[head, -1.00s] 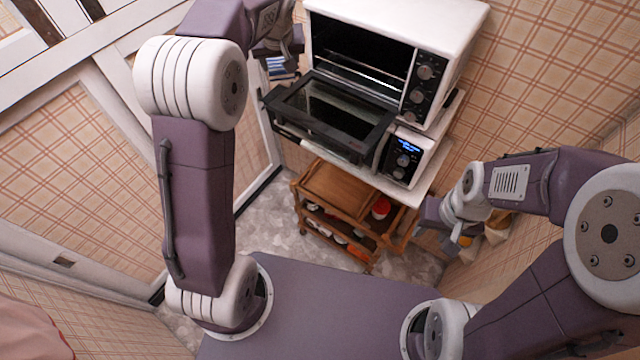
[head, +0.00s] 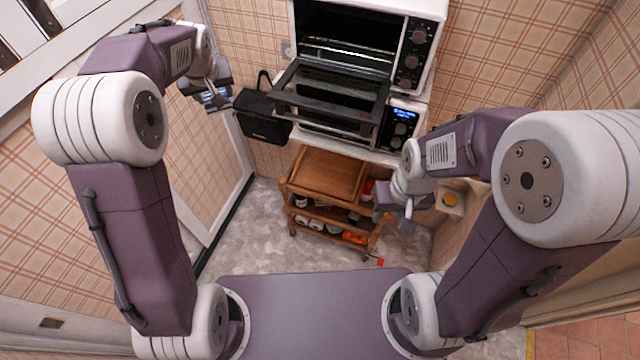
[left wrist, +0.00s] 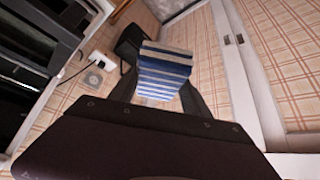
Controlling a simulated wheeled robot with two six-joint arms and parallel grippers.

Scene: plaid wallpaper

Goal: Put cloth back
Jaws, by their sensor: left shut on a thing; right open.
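The cloth, striped in blue, white and beige, is held in my left gripper (head: 214,94). It shows clearly in the left wrist view (left wrist: 165,68) between the two dark fingers, and as a small striped piece in the head view (head: 216,99). The left gripper is shut on it, in the air left of a black bag (head: 263,117) and the open oven. My right gripper (head: 396,208) is open and empty, low in front of the cart's right side. Its fingertips are small in the head view.
A white toaster oven (head: 432,10) has its glass door (head: 335,98) lowered. A second appliance with a lit display (head: 398,127) stands below it. A wooden cart (head: 328,172) holds several items on its lower shelves. A white-framed panel (head: 205,175) is at the left.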

